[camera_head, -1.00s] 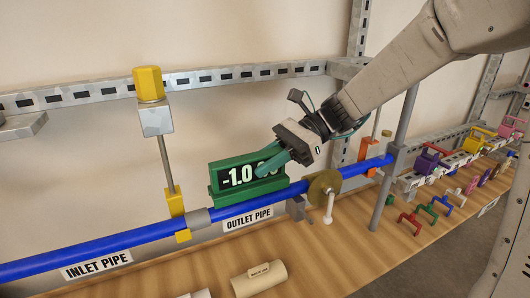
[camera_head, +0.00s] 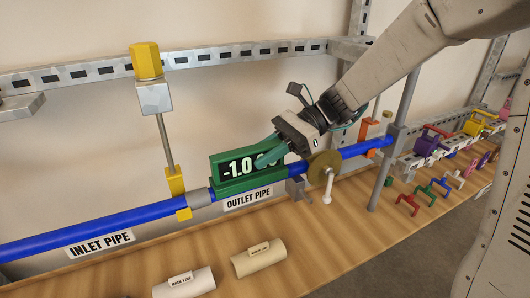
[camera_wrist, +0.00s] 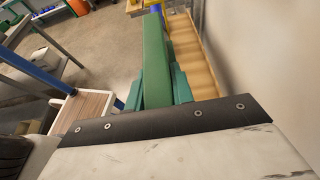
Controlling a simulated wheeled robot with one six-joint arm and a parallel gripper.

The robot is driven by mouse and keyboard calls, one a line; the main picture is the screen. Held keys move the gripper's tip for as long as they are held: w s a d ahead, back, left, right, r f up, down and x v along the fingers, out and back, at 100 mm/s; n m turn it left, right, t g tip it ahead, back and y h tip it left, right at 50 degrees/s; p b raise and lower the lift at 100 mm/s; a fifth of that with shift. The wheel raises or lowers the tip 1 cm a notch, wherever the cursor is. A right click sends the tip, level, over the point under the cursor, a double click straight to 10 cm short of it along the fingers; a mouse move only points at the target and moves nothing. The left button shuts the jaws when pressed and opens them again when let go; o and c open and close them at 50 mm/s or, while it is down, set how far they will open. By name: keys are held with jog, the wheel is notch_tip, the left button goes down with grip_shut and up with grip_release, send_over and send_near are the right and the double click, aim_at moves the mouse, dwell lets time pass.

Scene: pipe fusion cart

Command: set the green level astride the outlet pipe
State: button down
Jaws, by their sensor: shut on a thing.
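The green level (camera_head: 232,184) has a dark display reading "-1.0", its last part hidden behind my gripper's fingers. It sits on or just over the blue outlet pipe (camera_head: 297,170), above the "OUTLET PIPE" label; I cannot tell whether it touches the pipe. My gripper (camera_head: 267,151) is shut on the level's right end from above and behind. In the wrist view the level (camera_wrist: 155,65) shows as a long green bar between my green fingers (camera_wrist: 156,88). The blue inlet pipe (camera_head: 70,238) runs on to the left past a grey coupling.
A yellow-capped clamp post (camera_head: 160,130) stands left of the level. A brass disc with a white handle (camera_head: 324,167) is close on the right. Two cream pipe pieces (camera_head: 258,260) lie on the wooden bench in front. Coloured clamps (camera_head: 430,195) stand at the right.

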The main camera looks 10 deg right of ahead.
jog(key=c, duration=1.1)
grip_release()
